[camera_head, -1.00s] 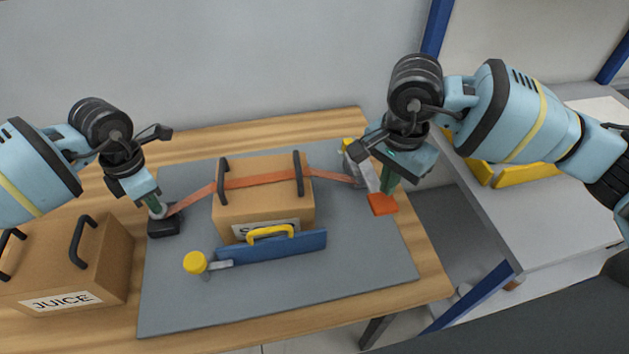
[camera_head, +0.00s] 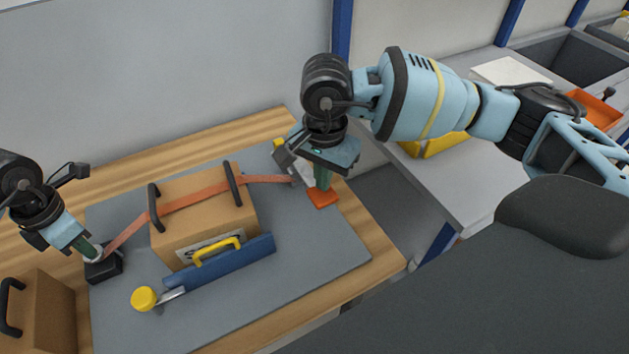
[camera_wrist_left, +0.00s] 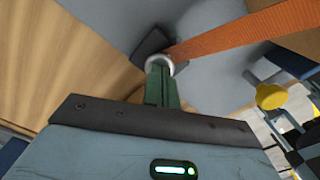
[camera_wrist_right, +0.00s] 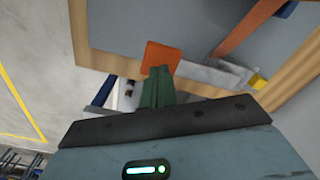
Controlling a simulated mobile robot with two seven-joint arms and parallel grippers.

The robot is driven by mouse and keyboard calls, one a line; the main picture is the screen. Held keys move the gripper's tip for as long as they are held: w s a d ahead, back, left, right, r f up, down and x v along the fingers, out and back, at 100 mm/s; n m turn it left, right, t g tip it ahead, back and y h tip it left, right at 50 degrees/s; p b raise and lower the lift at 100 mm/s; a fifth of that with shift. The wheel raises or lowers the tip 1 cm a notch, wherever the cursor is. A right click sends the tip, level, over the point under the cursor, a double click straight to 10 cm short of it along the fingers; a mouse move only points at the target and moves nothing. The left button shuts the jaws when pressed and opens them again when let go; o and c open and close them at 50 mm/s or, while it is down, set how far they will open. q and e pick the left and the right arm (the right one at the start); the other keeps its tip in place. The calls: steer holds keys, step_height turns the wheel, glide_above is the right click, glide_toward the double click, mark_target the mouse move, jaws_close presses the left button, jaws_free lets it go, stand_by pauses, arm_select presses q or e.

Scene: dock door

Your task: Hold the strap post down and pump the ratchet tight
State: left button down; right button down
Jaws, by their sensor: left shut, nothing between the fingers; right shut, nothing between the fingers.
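The strap post, a black block (camera_head: 104,268) with a pale ring on top, stands at the mat's left edge. My left gripper (camera_head: 92,250) is shut, its green fingertips at the top of the post; the left wrist view shows them against the ring (camera_wrist_left: 160,62). An orange strap (camera_head: 193,198) runs from the post over a cardboard box (camera_head: 205,225) to the grey ratchet (camera_head: 302,172) at the right. The ratchet's lever ends in an orange paddle (camera_head: 323,198). My right gripper (camera_head: 322,186) is shut, its fingertips just at the paddle (camera_wrist_right: 159,57); I cannot tell whether they touch.
A blue bar (camera_head: 222,263) with a yellow handle lies in front of the box, beside a yellow knob (camera_head: 143,298). Another carton (camera_head: 45,310) stands at the lower left. The grey mat's front (camera_head: 290,285) is clear. A grey counter (camera_head: 440,175) stands to the right.

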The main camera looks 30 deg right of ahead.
arm_select(q)
steer(key=shift+f, duration=0.1)
arm_select(e)
steer(key=shift+f, duration=2.3)
steer(key=shift+r, duration=3.15)
steer(key=shift+r, duration=0.1)
step_height(320, 180, up, 7)
